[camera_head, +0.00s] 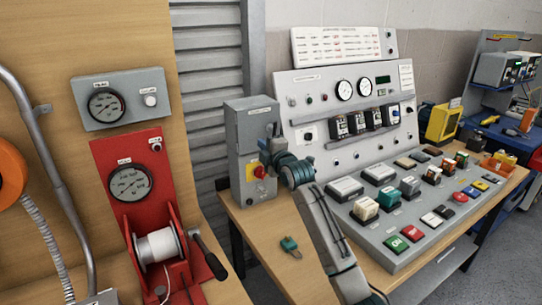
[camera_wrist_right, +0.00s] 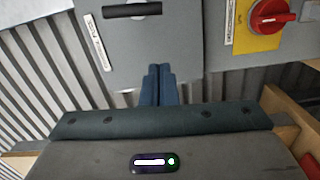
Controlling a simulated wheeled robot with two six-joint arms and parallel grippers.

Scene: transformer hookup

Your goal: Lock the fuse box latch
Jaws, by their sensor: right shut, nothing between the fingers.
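A grey wall-style box (camera_head: 250,125), which looks like the fuse box, stands at the left end of the bench with a label near its top. Its lower part carries a red rotary knob on a yellow plate (camera_head: 259,171). In the right wrist view, a grey panel (camera_wrist_right: 180,25) shows a black handle-like bar (camera_wrist_right: 132,10), possibly the latch, and the red knob (camera_wrist_right: 272,15) at upper right. My right gripper (camera_head: 265,144) is in front of the box; its blue fingers (camera_wrist_right: 157,80) are shut and empty, below the black bar in the wrist view. It partly hides the box front.
A sloped control console (camera_head: 400,225) with many buttons fills the bench to the right, close to my right arm. A small green part (camera_head: 289,245) lies on the bare wooden bench top. A red winch panel (camera_head: 120,190) stands at left.

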